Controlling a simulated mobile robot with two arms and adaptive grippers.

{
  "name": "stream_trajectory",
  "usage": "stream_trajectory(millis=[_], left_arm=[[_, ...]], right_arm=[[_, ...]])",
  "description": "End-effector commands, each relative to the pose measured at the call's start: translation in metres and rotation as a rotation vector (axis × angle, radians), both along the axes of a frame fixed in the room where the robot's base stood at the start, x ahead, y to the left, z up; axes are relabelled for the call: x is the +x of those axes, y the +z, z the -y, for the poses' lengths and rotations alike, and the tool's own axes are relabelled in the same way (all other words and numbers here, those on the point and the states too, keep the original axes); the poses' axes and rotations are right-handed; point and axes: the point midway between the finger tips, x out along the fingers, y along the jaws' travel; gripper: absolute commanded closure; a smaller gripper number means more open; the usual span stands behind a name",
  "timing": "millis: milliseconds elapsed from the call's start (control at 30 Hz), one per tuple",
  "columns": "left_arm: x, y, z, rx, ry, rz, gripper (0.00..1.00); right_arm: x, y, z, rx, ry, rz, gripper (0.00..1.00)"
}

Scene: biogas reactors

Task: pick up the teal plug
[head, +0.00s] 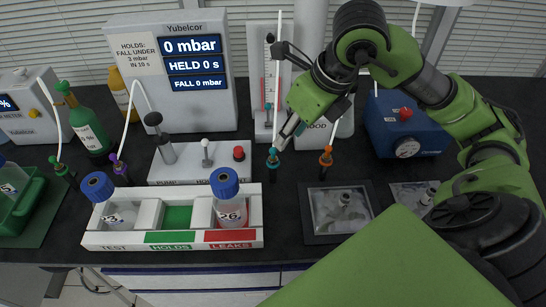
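The teal plug (273,160) stands upright at the middle of the dark bench, behind the right end of the white tray. A thin line rises from its top. My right gripper (283,138) reaches in from the right, its fingers pointing down and left, close to the plug's top. It is too small to tell whether the fingers touch the plug or how far apart they are. My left gripper is not in view.
An orange plug (326,160) stands just to the right. The white tray (100,241) holds blue-capped bottles, one (228,200) near the teal plug. A valve block (200,172) stands behind it. A blue gauge box (400,125) and framed panel (318,238) are at right.

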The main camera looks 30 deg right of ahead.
Motion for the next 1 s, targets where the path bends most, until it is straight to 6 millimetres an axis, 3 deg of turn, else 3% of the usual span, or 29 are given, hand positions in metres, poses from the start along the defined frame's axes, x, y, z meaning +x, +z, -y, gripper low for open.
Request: stream_trajectory(millis=[100,433,700,967,1000], left_arm=[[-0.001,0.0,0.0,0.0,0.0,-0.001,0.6],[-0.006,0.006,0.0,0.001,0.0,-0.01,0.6],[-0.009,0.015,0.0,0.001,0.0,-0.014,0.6],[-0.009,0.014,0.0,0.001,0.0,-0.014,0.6],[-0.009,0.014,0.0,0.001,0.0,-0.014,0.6]], right_arm=[[0.007,-0.02,-0.003,0.002,0.0,-0.005,0.69],[0.021,-0.044,-0.008,0.004,0.001,-0.003,0.69],[0.037,-0.077,-0.014,0.002,0.001,-0.002,0.69],[0.039,-0.081,-0.013,0.0,0.001,0.0,0.69],[0.039,-0.08,-0.013,0.0,0.001,0.0,0.75]])
